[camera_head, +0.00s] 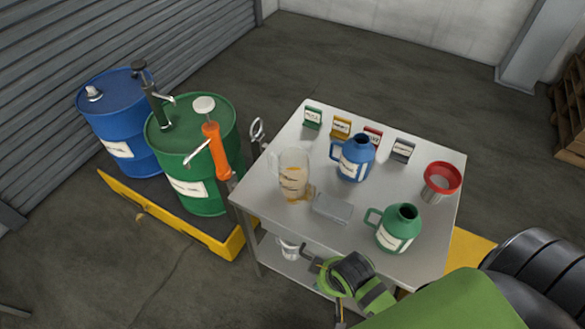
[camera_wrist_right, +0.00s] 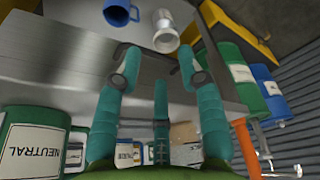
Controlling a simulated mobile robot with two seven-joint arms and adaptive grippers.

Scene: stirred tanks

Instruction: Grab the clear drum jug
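The clear drum jug (camera_head: 293,175) stands upright on the metal table, near its left edge, with orange-yellow and dark markings. In the head view my right gripper (camera_head: 316,282) is low at the table's front edge, apart from the jug. In the right wrist view its teal fingers (camera_wrist_right: 156,82) are spread and empty, beside the table's edge. A pale shape behind them may be the jug, but I cannot tell. My left gripper is not in view.
The table (camera_head: 265,192) also holds a blue jug (camera_head: 355,160), a green jug (camera_head: 397,230), a red funnel (camera_head: 441,180), a grey block (camera_head: 332,208) and several small labelled cards. Blue (camera_head: 118,115) and green (camera_head: 200,180) drums stand left. Metal and blue cups (camera_wrist_right: 121,12) sit on the lower shelf.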

